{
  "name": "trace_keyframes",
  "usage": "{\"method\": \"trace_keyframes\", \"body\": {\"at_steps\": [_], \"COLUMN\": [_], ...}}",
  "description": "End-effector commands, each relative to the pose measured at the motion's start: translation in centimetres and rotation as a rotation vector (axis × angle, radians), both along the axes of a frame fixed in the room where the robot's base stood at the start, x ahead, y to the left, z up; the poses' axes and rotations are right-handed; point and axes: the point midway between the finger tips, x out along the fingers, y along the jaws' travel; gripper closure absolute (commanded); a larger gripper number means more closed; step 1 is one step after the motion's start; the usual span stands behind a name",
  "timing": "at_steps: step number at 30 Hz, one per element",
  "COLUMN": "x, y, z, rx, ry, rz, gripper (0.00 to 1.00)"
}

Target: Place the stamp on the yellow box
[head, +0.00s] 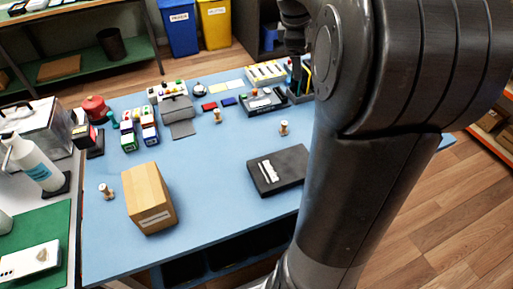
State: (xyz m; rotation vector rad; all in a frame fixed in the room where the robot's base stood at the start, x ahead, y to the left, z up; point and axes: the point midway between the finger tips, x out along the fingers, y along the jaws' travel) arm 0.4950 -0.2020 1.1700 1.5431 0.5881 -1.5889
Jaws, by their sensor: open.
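Three small stamp-like pieces with wooden knobs stand upright on the blue table: one at the back middle (217,116), one at centre right (284,128) and one at the left (106,191). I cannot tell which is the stamp meant. A yellowish-tan box (150,198) with a white label stands at the table's front left, beside the left stamp; its top is bare.
A black case (278,170) lies right of the tan box. A yellow bin (215,24) and blue bin (179,27) stand behind. The table's middle is clear.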

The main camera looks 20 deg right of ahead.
Motion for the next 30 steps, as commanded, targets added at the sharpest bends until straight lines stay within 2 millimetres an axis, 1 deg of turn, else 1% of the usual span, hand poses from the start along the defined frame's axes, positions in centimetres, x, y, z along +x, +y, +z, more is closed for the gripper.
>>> {"method": "trace_keyframes", "body": {"at_steps": [1,3,5,6,8,9,11,15,18,22,25,30], "x": [-1.1,-2.7,-4.2,-5.2,-6.9,-8.0,-9.8,-13.9,-16.5,-18.9,-20.0,-20.5], "y": [2.5,5.2,7.3,8.6,10.5,11.7,13.3,16.4,18.0,19.4,20.0,20.3], "z": [0.5,0.7,0.8,0.9,0.7,0.6,0.2,-1.1,-2.3,-3.7,-4.5,-5.0], "rx": [-0.004,0.002,0.017,0.028,0.054,0.075,0.111,0.223,0.314,0.416,0.467,0.495], "ry": [-0.036,-0.090,-0.138,-0.169,-0.219,-0.250,-0.297,-0.391,-0.438,-0.468,-0.475,-0.477], "rz": [-0.043,-0.121,-0.187,-0.233,-0.300,-0.346,-0.414,-0.572,-0.679,-0.786,-0.838,-0.871], "gripper": [0.25,0.25,0.25,0.25,0.25,0.25,0.25,0.25,0.25,0.25,0.25,0.25]}}
